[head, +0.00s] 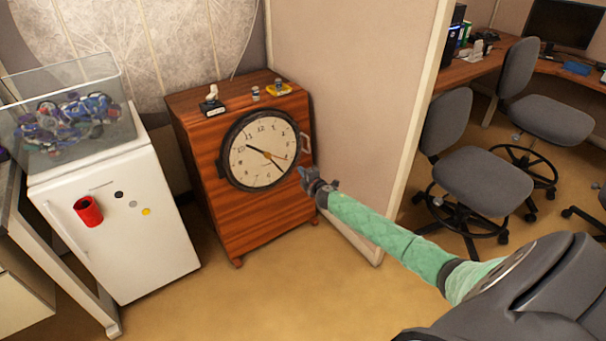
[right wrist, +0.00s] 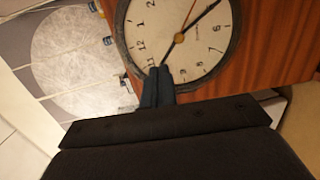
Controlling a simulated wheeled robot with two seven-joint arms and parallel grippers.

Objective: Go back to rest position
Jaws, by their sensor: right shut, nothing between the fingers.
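My right arm, in a green sleeve, reaches in from the lower right of the head view. Its gripper (head: 318,187) is in front of the right side of a wooden cabinet (head: 225,232), just right of the round clock (head: 250,165) on its front. In the right wrist view the fingers (right wrist: 157,88) are together and empty, overlapping the edge of the clock face (right wrist: 195,62). I cannot tell whether they touch it. My left gripper is not in view.
A white fridge (head: 150,235) with a red cup-like holder (head: 88,211) stands left of the cabinet, a clear bin (head: 30,150) on top. Small items sit on the cabinet, including a yellow one (head: 279,89). A partition (head: 355,100) and office chairs (head: 485,182) stand right. Open floor lies in front.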

